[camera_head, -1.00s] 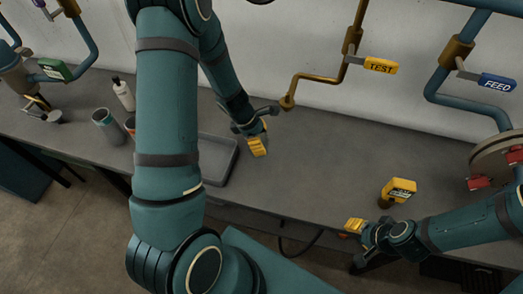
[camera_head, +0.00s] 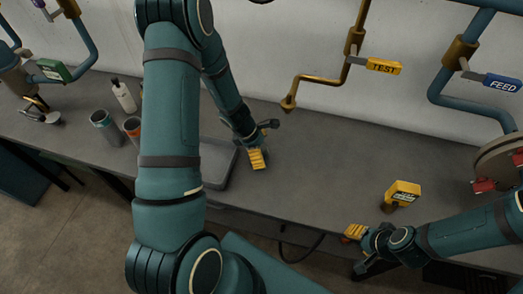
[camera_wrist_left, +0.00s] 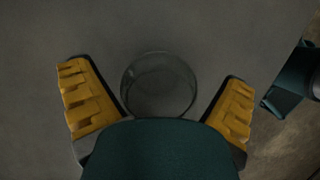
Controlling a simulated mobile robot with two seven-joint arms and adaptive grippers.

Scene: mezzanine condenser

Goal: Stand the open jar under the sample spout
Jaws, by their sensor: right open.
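A clear round glass jar (camera_wrist_left: 160,84) shows in the left wrist view, seen from above between the spread yellow fingers of my left gripper (camera_wrist_left: 158,98). Gaps show between the glass and both fingers. In the head view my left gripper (camera_head: 258,155) is low over the counter, right of the grey tray; I cannot make out the jar there. The brass sample spout (camera_head: 289,103), under the yellow TEST handle (camera_head: 384,66), ends above the counter behind that gripper. My right gripper (camera_head: 357,246) is open and empty at the counter's front edge.
A yellow labelled block (camera_head: 403,190) on a dark base stands near my right gripper. A grey tray (camera_head: 215,172), cups (camera_head: 104,126) and a white bottle (camera_head: 124,96) are at left. A blue FEED handle (camera_head: 498,82) is at right. The counter's middle (camera_head: 325,155) is clear.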

